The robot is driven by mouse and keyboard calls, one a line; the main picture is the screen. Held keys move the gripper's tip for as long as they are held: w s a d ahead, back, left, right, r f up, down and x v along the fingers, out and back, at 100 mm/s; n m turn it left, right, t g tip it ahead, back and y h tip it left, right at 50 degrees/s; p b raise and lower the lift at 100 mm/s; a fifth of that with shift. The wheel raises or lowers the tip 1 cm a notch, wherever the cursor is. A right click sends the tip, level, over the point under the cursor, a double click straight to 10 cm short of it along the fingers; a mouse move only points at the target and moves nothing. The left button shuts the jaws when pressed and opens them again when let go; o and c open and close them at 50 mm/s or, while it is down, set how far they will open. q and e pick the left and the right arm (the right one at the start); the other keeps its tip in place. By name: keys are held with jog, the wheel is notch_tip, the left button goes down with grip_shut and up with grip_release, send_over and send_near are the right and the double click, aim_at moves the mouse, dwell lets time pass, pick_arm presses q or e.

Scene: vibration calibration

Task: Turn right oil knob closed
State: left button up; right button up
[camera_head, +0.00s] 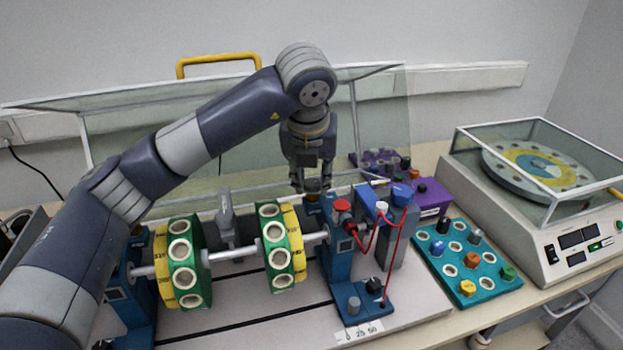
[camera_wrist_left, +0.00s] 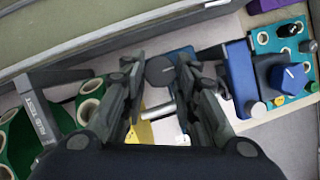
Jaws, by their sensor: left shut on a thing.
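The right oil knob (camera_head: 313,198) sits on top of the blue right bearing stand (camera_head: 337,255). In the left wrist view the knob (camera_wrist_left: 160,71) is a dark round cap with a pointer mark, between my fingertips. My left gripper (camera_head: 311,184) points down from above and is shut on this knob; its fingers (camera_wrist_left: 158,76) stand on both sides of it. The fingers hide part of the knob in the head view. My right gripper is in neither view.
A shaft with two green and yellow discs (camera_head: 183,262) runs left of the stand. Red cables (camera_head: 372,238) and a blue knob (camera_head: 402,194) are close on the right. A raised clear cover (camera_head: 380,120) stands behind. A teal tray (camera_head: 467,262) and a balancing machine (camera_head: 545,215) lie farther right.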

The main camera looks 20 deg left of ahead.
pick_arm(q)
jog(key=shift+w+r, duration=0.1)
jog(key=shift+r, duration=0.1)
jog(key=o, duration=1)
jog(key=shift+o, duration=0.4)
jog(key=shift+f, duration=0.1)
jog(key=a+v, duration=0.1)
jog(key=v, duration=1.1)
jog(key=shift+d, duration=0.45)
